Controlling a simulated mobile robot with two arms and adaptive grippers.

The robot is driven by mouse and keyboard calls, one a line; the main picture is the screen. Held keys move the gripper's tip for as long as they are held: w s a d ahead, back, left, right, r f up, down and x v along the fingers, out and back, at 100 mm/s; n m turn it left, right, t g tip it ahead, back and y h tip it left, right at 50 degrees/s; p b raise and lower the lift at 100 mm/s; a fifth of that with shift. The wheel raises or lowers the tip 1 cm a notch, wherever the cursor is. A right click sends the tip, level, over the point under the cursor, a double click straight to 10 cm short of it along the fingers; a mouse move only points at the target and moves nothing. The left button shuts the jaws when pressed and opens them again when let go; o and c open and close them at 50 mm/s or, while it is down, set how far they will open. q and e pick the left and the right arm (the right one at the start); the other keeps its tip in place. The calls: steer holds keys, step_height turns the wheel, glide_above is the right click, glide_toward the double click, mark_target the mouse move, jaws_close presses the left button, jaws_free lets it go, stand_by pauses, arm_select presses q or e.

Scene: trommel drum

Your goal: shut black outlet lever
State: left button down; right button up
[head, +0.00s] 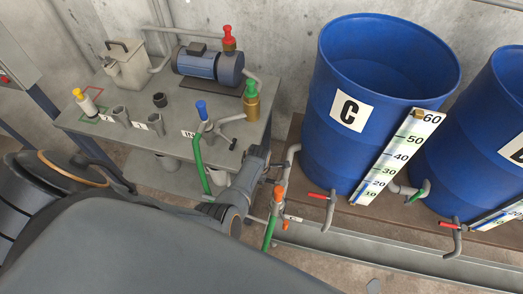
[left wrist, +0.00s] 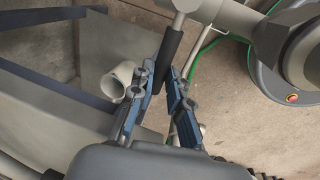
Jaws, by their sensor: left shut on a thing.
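The black lever (left wrist: 172,46) shows in the left wrist view as a black grip on a pale metal rod. My left gripper (left wrist: 160,74) has its blue-padded fingers closed on the lower end of this grip. In the head view my left gripper (head: 258,166) is beside the right end of the grey table, near the pipework. I cannot make out the black lever there; my arm and gripper cover that area. My right gripper is not in view.
The grey table (head: 160,135) carries a blue pump (head: 200,64) and valves. Blue barrel C (head: 340,150) stands to the right, with a red-handled tap (head: 318,196). A green hose (head: 270,232) hangs close to my gripper. A pale open pipe (left wrist: 118,82) is beside the fingers.

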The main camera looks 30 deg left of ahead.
arm_select(q)
steer(key=shift+s, duration=0.15)
steer(key=c, duration=1.3)
jaws_free()
